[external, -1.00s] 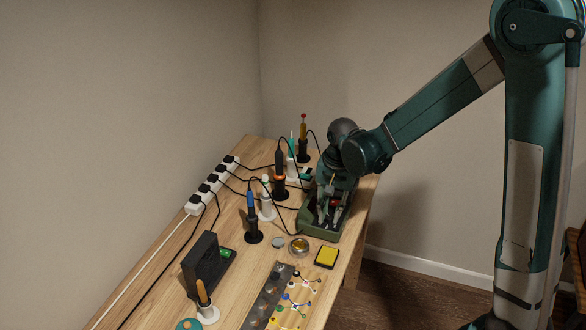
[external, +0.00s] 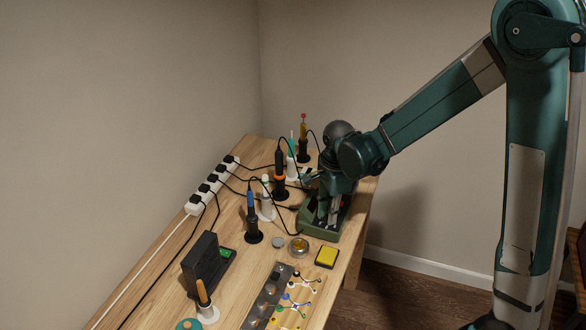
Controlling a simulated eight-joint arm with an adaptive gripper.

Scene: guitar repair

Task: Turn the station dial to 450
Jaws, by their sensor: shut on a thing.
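The station (external: 313,228) is a green box on the right side of the wooden bench, below my wrist. My gripper (external: 328,212) points down at the top of the station, with its fingers at the control face. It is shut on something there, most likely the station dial. The dial and its markings are hidden behind the fingers and too small to read, so I cannot tell its setting.
Soldering irons in stands, such as a blue one (external: 251,215) and an orange-black one (external: 281,175), stand left of the station. A yellow sponge (external: 327,256) and a brass tin (external: 299,247) lie in front. A white power strip (external: 213,185) and cables run along the left.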

